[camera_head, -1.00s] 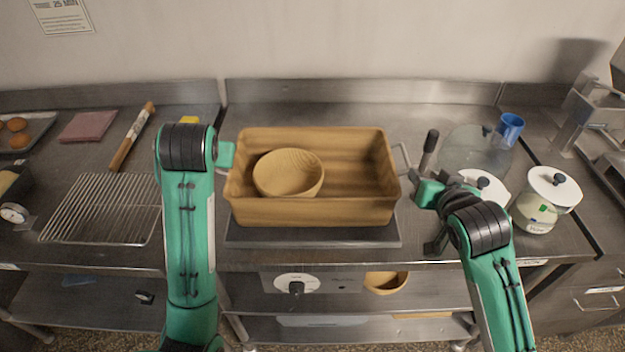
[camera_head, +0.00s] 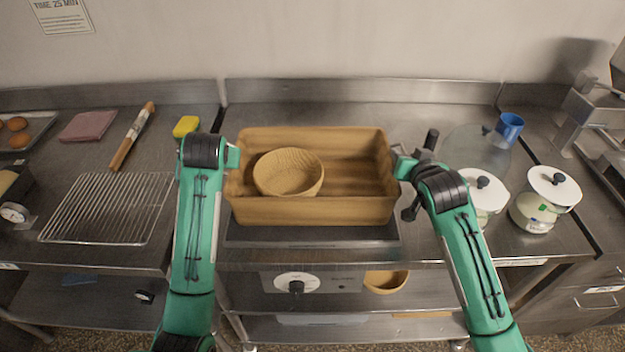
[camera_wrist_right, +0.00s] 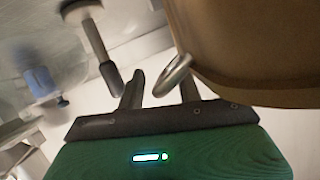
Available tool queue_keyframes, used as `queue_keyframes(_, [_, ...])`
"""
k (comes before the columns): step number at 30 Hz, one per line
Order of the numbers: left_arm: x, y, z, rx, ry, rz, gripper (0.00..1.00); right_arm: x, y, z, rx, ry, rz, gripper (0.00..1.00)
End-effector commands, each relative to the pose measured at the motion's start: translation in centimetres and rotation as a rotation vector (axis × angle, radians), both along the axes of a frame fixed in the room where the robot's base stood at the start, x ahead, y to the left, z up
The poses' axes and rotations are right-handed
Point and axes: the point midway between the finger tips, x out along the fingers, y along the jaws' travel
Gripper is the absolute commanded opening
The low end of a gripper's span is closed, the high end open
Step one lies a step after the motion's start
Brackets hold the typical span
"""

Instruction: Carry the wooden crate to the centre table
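The wooden crate (camera_head: 320,212) sits level on a dark flat plate (camera_head: 310,240) on the counter, with a wooden bowl (camera_head: 290,172) inside at its left. My left gripper (camera_head: 233,158) is at the crate's left end; its fingers and any handle there are mostly hidden. My right gripper (camera_head: 400,168) is at the crate's right end. In the right wrist view its fingers (camera_wrist_right: 160,90) are apart, with the crate's metal handle (camera_wrist_right: 174,75) between or just before them. The crate wall (camera_wrist_right: 250,50) fills the upper right there. The centre table cannot be made out.
A black-handled tool (camera_head: 431,140) stands close beside my right gripper. White lidded jars (camera_head: 540,208), a clear dome (camera_head: 470,150) and a blue cup (camera_head: 510,126) are to the right. A wire rack (camera_head: 105,208), rolling pin (camera_head: 130,138) and yellow sponge (camera_head: 186,126) are left.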

Motion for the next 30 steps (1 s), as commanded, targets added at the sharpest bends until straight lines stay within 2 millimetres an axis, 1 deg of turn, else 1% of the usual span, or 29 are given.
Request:
queue_keyframes(3, [0.0, 0.0, 0.0, 0.0, 0.0, 0.0, 0.21, 0.0, 0.0, 0.0, 0.0, 0.0, 0.0, 0.35])
queue_keyframes(5, [0.0, 0.0, 0.0, 0.0, 0.0, 0.0, 0.09, 0.0, 0.0, 0.0, 0.0, 0.0, 0.0, 0.23])
queue_keyframes(6, [0.0, 0.0, 0.0, 0.0, 0.0, 0.0, 0.01, 0.0, 0.0, 0.0, 0.0, 0.0, 0.0, 0.16])
queue_keyframes(8, [0.0, 0.0, 0.0, 0.0, 0.0, 0.0, 0.0, 0.0, 0.0, 0.0, 0.0, 0.0, 0.0, 0.04])
queue_keyframes(9, [0.0, 0.0, 0.0, 0.0, 0.0, 0.0, 0.0, 0.0, 0.0, 0.0, 0.0, 0.0, 0.0, 0.0])
queue_keyframes(23, [0.0, 0.0, 0.3, 0.0, -0.003, -0.001, 0.0, 0.0, 0.0, 0.3, 0.0, -0.002, 0.001, 0.0])
queue_keyframes(30, [0.0, 0.0, 1.4, 0.0, -0.003, -0.001, 0.0, 0.0, 0.0, 1.3, 0.0, -0.002, 0.001, 0.0])
